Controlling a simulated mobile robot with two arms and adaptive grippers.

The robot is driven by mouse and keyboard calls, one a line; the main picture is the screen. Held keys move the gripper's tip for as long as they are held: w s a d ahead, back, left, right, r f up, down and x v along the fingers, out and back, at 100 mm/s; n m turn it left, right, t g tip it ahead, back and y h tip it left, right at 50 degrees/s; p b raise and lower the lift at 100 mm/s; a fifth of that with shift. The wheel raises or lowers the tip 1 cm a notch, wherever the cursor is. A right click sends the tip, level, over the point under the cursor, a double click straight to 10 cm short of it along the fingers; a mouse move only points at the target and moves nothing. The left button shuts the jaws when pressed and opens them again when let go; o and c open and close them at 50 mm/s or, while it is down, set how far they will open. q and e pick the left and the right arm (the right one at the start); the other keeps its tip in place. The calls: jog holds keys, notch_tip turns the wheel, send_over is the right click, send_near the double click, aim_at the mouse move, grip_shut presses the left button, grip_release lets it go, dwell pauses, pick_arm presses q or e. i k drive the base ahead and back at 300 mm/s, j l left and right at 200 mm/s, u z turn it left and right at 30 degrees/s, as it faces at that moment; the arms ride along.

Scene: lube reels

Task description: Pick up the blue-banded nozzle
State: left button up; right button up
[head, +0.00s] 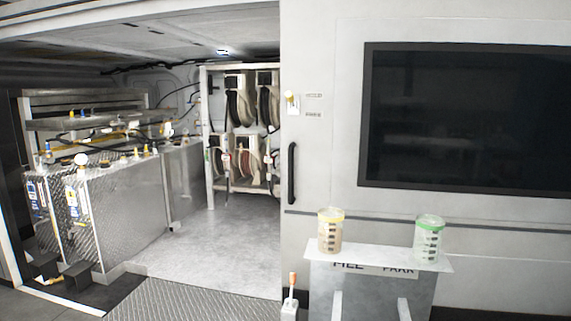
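I cannot make out a blue-banded nozzle for certain. A rack of hose reels (240,106) stands at the back of the open bay, with thin hoses and small fittings hanging by it, too small to tell their bands. Small blue-topped fittings (48,153) show above the metal tanks (128,205) on the left, but I cannot tell whether any is a nozzle. Neither of my grippers is in view.
A white shelf (382,256) at front right holds a yellow-lidded jar (330,231) and a green-lidded jar (429,239). An orange-handled tool (292,285) stands left of it. The bay floor (225,240) is clear up to the rack; a dark window (470,120) fills the right wall.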

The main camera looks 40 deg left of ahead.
aim_at(224, 158)
jog(key=u, duration=1.85)
jog(key=i+j+u, duration=0.4)
jog(key=i+j, duration=0.2)
jog(key=i+j+u, duration=0.35)
jog(key=i, duration=0.3)
jog(key=i+z, duration=0.4)
jog(key=i, duration=0.2)
jog(key=i+j+z, duration=0.25)
jog(key=i+z, duration=0.15)
jog(key=i, duration=0.2)
jog(key=i+l+z, duration=0.2)
jog(key=i, duration=2.1)
jog(key=i+j, duration=0.1)
jog(key=i, duration=0.7)
jog(key=i+j, duration=0.1)
jog(key=i, duration=0.75)
jog(key=i+j, duration=0.1)
jog(key=i, duration=0.7)
jog(key=i+j, duration=0.15)
jog(key=i, duration=0.7)
jog(key=i+j, duration=0.1)
jog(key=i, duration=0.7)
jog(key=l+z, duration=0.05)
